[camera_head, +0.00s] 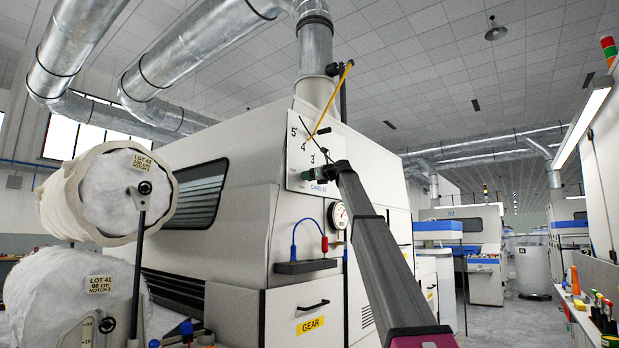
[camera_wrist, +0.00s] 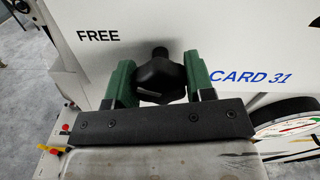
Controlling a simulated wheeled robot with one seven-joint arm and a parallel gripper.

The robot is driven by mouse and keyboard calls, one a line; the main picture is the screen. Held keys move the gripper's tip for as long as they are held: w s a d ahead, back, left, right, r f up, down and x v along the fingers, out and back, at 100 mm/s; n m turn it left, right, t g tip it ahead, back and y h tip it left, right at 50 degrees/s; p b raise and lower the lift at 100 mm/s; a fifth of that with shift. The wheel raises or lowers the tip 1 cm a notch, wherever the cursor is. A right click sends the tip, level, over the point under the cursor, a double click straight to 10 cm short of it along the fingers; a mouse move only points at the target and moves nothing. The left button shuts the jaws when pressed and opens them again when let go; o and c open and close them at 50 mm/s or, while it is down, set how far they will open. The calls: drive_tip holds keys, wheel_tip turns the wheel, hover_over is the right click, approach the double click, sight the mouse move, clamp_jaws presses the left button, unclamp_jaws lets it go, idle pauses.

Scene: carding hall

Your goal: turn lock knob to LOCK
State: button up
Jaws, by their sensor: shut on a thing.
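In the wrist view a black lobed lock knob (camera_wrist: 160,76) sits on the white panel (camera_wrist: 225,35) of the card machine. My gripper (camera_wrist: 160,80) has its two green fingers on either side of the knob and is shut on it. The word FREE (camera_wrist: 98,36) is printed to the left of the knob. The label CARD 31 (camera_wrist: 252,76) is to the right. No LOCK mark shows in this view. In the head view my gripper (camera_head: 318,175) is at the lower part of the scale panel (camera_head: 300,150), and my arm hides the knob.
A round dial gauge (camera_head: 339,215) is just below right of my gripper. A yellow pointer (camera_head: 332,100) crosses the scale above it. A shelf (camera_head: 307,266) with a blue-and-red looped cable stands out below. Large rolls (camera_head: 128,190) stand at left.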

drive_tip(key=n, duration=0.6)
drive_tip(key=shift+s, duration=0.1)
drive_tip(key=n, duration=0.5)
drive_tip(key=shift+a+f+n, duration=0.1)
drive_tip(key=shift+f+n, duration=0.05)
drive_tip(key=shift+n, duration=0.25)
drive_tip(key=n, duration=0.5)
drive_tip(key=shift+f, duration=0.1)
drive_tip(key=n, duration=0.5)
drive_tip(key=shift+f+n, duration=0.1)
drive_tip(key=shift+n, duration=0.3)
drive_tip(key=o, duration=0.9)
